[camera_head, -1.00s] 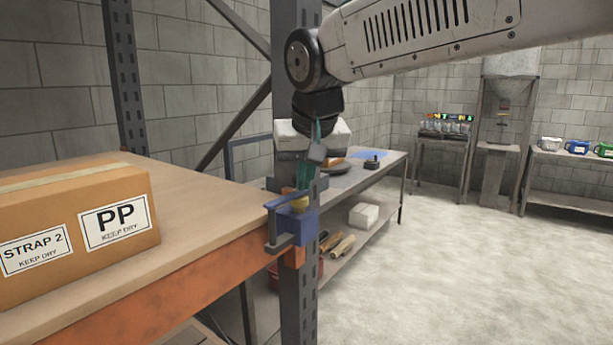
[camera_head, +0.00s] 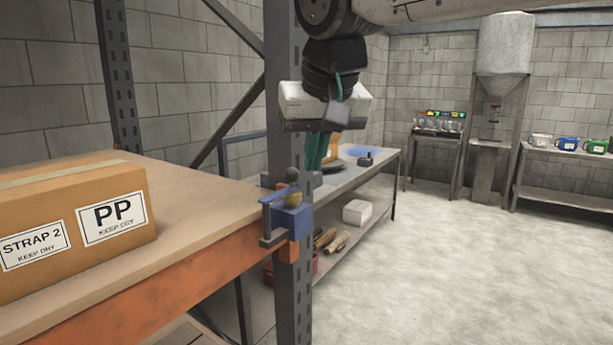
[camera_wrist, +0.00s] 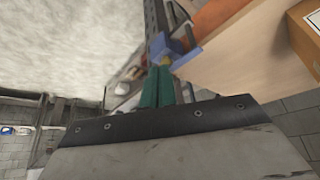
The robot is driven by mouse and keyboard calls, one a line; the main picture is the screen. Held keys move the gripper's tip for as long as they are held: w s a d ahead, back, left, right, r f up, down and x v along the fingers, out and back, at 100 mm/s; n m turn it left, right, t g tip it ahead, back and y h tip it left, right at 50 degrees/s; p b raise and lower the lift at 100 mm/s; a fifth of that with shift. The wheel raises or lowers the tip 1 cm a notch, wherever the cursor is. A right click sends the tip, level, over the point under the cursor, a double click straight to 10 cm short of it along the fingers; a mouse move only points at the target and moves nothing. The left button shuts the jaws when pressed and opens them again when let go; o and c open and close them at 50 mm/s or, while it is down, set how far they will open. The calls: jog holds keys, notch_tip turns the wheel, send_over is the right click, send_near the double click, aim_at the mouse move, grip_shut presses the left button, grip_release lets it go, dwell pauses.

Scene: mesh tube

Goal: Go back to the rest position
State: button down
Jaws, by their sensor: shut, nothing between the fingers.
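My gripper (camera_head: 318,150) hangs beside the grey rack upright (camera_head: 286,90), with its green fingers pointing down, together and empty. The fingers also show in the wrist view (camera_wrist: 157,87), close to each other. Below and left of them, a blue clamp-like device (camera_head: 290,220) with a yellow part and a dark ball on top is fixed at the corner of the rack shelf. It shows in the wrist view too (camera_wrist: 163,47), beyond the fingertips. In the head view the fingers are apart from the device.
A cardboard box (camera_head: 75,225) stands on the wooden shelf (camera_head: 190,190) with an orange beam. A grey workbench (camera_head: 375,165) stands behind the upright. Mugs (camera_head: 567,144) line a shelf at the far right. The concrete floor (camera_head: 440,270) at the right is clear.

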jog(key=s+d+f+m+g, duration=0.1)
jog(key=s+d+f, duration=0.9)
jog(key=d, duration=0.3)
jog(key=s+d+f+m+g+h, duration=0.1)
jog(key=s+d+f+m+g, duration=0.1)
jog(key=s+d+f, duration=0.8)
jog(key=shift+s+d+f+g+h, duration=0.3)
jog(key=shift+d, duration=1.15)
